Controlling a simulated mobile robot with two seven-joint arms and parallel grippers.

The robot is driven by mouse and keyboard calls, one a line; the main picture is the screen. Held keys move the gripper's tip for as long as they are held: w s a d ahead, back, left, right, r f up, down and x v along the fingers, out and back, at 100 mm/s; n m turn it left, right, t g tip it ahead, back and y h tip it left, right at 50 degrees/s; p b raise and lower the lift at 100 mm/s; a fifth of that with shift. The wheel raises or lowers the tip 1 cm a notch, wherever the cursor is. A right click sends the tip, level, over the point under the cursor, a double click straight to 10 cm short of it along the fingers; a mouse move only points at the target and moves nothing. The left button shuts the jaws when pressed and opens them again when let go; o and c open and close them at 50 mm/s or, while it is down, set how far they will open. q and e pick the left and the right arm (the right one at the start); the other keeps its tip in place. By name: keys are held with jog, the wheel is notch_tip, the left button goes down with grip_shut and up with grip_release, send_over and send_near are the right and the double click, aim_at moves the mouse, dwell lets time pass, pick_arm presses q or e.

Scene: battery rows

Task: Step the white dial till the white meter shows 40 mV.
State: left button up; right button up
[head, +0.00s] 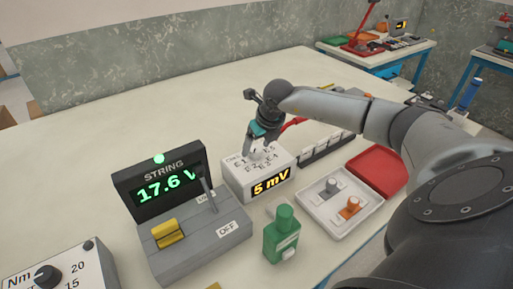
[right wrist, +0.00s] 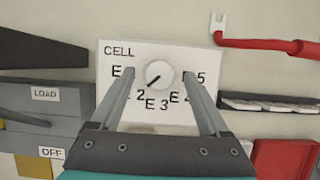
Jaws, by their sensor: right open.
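The white meter box (head: 232,178) stands mid-table, and its front display reads 5 mV in yellow. The white dial (right wrist: 160,74) sits on its top face, headed CELL, with marks E 1 to E 5 partly hidden by my fingers. The dial's dark line points down-left, toward the 2 mark. My right gripper (head: 251,148) is over the box top from behind. In the right wrist view its open fingers (right wrist: 160,82) stand on either side of the dial with gaps. I cannot tell their height above it. My left gripper is not in view.
Left of the box is a grey STRING unit (head: 190,248) reading 17.6 V, with a raised lever (head: 209,194). A green bottle (head: 281,236) stands in front. A white tray (head: 325,221) and a red tray (head: 378,167) lie right. The table's back left is clear.

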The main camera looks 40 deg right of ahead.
jog(key=shift+w+f, duration=0.15)
jog(key=shift+f, duration=0.25)
grip_shut()
dwell(0.4)
